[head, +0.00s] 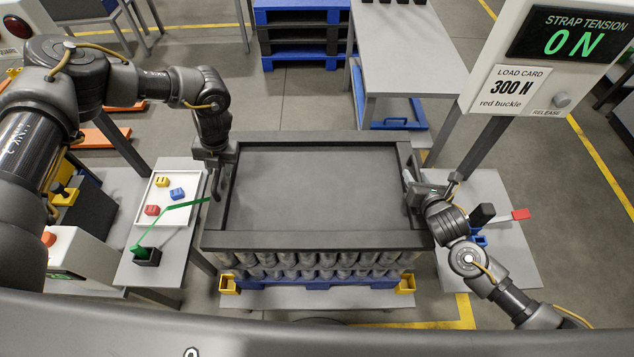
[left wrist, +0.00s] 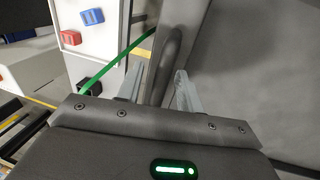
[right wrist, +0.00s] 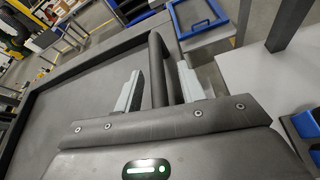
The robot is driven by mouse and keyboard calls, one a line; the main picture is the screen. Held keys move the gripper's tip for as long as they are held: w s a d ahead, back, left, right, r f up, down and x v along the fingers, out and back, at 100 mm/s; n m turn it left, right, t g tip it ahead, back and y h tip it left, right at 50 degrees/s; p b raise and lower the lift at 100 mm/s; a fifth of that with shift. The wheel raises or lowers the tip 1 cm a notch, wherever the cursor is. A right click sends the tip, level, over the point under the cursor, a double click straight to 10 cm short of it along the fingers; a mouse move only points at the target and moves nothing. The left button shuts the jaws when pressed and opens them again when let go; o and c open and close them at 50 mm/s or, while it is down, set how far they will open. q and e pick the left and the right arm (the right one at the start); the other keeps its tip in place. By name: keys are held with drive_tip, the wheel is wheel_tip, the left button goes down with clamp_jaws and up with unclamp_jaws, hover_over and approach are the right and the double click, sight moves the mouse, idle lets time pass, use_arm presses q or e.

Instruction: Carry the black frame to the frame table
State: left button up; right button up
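The black frame (head: 322,241), a wide rectangular rim around a dark grey flat sheet (head: 318,188), lies level on top of stacked cans (head: 320,262). My left gripper (head: 214,190) is at the handle on its left side. In the left wrist view the fingers (left wrist: 158,90) stand apart, one on each side of the handle (left wrist: 172,60). My right gripper (head: 410,186) is at the right side. In the right wrist view its fingers (right wrist: 160,90) stand apart, with the handle (right wrist: 158,62) between them. A grey table (head: 410,50) stands behind right; no label marks it as the frame table.
The cans stand on a blue pallet (head: 320,283) with yellow corner pieces. Side tables stand left (head: 165,262) and right (head: 510,260). A strap tension display (head: 570,38) reading 0 N rises at right. Blue and black pallets (head: 300,50) are stacked behind.

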use_arm(q)
clamp_jaws()
use_arm(e)
clamp_jaws()
use_arm(q)
drive_tip(key=shift+r, duration=0.1)
use_arm(e)
drive_tip(key=shift+w+r, duration=0.1)
drive_tip(key=shift+r, duration=0.05)
idle(0.9)
